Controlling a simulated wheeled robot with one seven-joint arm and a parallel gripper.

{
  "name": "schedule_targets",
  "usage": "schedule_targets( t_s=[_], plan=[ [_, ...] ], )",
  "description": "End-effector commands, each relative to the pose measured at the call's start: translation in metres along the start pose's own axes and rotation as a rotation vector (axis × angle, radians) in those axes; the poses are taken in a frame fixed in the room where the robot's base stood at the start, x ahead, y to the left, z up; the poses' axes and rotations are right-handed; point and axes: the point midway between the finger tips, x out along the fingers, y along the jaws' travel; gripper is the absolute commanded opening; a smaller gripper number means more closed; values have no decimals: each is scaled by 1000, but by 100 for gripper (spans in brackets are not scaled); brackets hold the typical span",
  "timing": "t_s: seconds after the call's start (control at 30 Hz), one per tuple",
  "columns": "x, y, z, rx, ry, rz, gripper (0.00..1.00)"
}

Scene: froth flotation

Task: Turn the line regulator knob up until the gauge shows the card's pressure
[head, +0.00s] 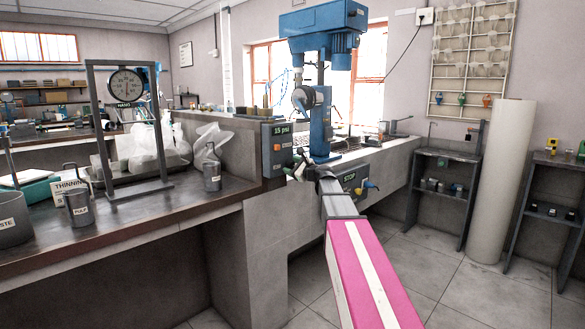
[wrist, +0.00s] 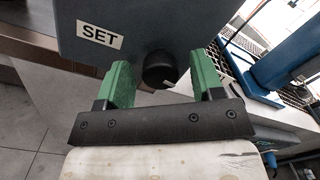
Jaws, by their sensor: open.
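In the wrist view the black round regulator knob (wrist: 159,69) sticks out below a dark panel with a SET label (wrist: 100,36). A short white mark shows at its lower right. My gripper (wrist: 162,68) is open, with one green finger on each side of the knob and visible gaps between. In the head view my gripper (head: 300,168) is at the grey control box (head: 277,160), and the knob cannot be made out there. A card reading 15 psi (head: 281,130) is on the box. A round gauge (head: 304,97) sits above it; its reading is too small to tell.
The blue flotation machine (head: 322,90) stands just behind my gripper. A STOP box (head: 350,181) with a yellow-and-blue part is close on the right.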

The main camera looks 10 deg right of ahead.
Motion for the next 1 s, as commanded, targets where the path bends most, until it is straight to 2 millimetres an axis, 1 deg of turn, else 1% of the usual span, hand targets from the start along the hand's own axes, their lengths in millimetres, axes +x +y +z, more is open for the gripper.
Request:
schedule_targets(
  t_s=[0.17, 0.5, 0.6, 0.7, 0.8, 1.0],
  plan=[
    [-16, 1, 1, 0, 0, 0, 61],
    [-79, 1, 1, 0, 1, -2, 61],
    [-93, 1, 1, 0, 1, -1, 61],
    [-102, 1, 0, 0, 1, -1, 61],
    [-107, 0, 0, 0, 1, 0, 61],
    [-108, 0, 0, 0, 0, 0, 61]
  ],
)
